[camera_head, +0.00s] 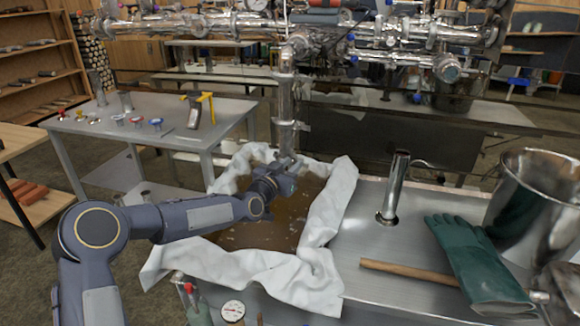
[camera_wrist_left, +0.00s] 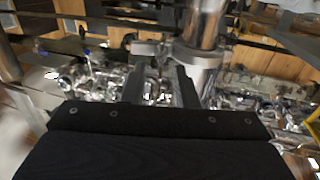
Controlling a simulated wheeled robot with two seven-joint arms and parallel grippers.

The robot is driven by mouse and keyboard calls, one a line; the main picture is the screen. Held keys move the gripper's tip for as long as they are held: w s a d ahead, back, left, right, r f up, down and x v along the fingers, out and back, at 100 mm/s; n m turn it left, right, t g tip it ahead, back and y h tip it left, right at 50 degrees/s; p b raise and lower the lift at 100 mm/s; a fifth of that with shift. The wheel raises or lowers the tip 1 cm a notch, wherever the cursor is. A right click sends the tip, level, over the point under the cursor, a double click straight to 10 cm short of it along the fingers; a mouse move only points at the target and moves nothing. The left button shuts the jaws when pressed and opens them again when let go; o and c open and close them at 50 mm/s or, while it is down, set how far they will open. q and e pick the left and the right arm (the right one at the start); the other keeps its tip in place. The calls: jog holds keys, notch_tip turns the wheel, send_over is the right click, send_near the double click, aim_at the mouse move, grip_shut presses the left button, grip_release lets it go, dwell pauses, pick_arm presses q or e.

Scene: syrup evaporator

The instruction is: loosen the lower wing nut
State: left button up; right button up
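A shiny vertical pipe (camera_head: 284,110) comes down above the cloth-lined pan. My left gripper (camera_head: 288,165) is at the lower end of this pipe, above the brown liquid (camera_head: 270,225). In the left wrist view the pipe (camera_wrist_left: 205,28) stands just right of the fingers, with a metal clamp-like fitting (camera_wrist_left: 148,48) at its side. The two dark fingers of my left gripper (camera_wrist_left: 158,76) are apart, with their tips close to this fitting. The lower wing nut cannot be made out clearly; small metal shapes show between the fingers. My right gripper is not in view.
White cloth (camera_head: 335,205) drapes over the pan's rim around my left gripper. A short upright pipe (camera_head: 394,188), a wooden stick (camera_head: 410,269), green gloves (camera_head: 478,262) and a steel bucket (camera_head: 535,195) stand or lie to the right. A grey table (camera_head: 175,110) with small parts is at left.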

pick_arm(q)
jog(key=shift+c, duration=0.5)
grip_shut()
jog(key=n+b, duration=0.2)
jog(key=b, duration=0.1)
jog(key=shift+a+n, duration=0.2)
jog(key=shift+n, duration=0.2)
jog(key=shift+o, duration=0.5)
grip_release()
jog(key=shift+w, duration=0.1)
